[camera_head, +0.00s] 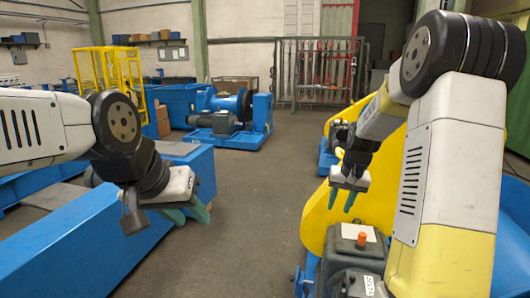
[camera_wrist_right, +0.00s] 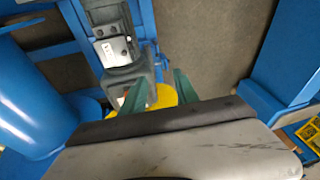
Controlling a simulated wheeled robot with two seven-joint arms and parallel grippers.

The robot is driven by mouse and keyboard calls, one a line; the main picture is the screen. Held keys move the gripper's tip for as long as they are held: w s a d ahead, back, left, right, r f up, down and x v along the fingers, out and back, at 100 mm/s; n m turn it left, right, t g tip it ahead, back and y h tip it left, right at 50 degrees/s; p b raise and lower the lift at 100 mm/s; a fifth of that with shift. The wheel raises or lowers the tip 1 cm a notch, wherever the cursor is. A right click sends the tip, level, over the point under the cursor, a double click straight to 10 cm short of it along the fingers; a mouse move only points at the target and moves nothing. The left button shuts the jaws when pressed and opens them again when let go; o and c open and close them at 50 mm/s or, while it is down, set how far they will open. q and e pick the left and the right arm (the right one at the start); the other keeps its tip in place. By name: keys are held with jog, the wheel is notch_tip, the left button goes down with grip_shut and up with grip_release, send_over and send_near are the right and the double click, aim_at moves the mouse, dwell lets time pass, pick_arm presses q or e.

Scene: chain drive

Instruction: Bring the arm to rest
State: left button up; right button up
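My left gripper (camera_head: 188,212) hangs over the floor beside the long blue beam at the left. Its two green fingers are apart with nothing visible between them. My right gripper (camera_head: 342,199) points down in front of the yellow guard (camera_head: 315,215), above and behind the grey gearbox (camera_head: 350,250). Its green fingers also show in the right wrist view (camera_wrist_right: 160,90), apart and empty, with the grey housing below and beyond them. I cannot tell whether the right fingers touch anything, but no contact is visible.
The blue beam (camera_head: 95,250) runs along the left foreground. A grey housing with an orange cap (camera_head: 362,238) stands close under my right arm. A blue machine with a motor (camera_head: 215,122) and a yellow cage (camera_head: 110,75) stand farther back. The middle floor (camera_head: 255,190) is clear.

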jog(key=s+a+r+n+t, duration=0.1)
jog(key=s+a+r, duration=0.2)
jog(key=s+r, duration=0.3)
jog(key=s+a+r+t, duration=0.1)
jog(key=s+a+r, duration=0.2)
jog(key=s+r, duration=0.3)
jog(key=s+a+r+n+t+y, duration=0.1)
jog(key=s+a+r, duration=0.1)
jog(key=s, duration=1.2)
jog(key=shift+s+a+r+n, duration=0.25)
jog(key=shift+a+r+n, duration=0.05)
jog(key=shift+a, duration=0.35)
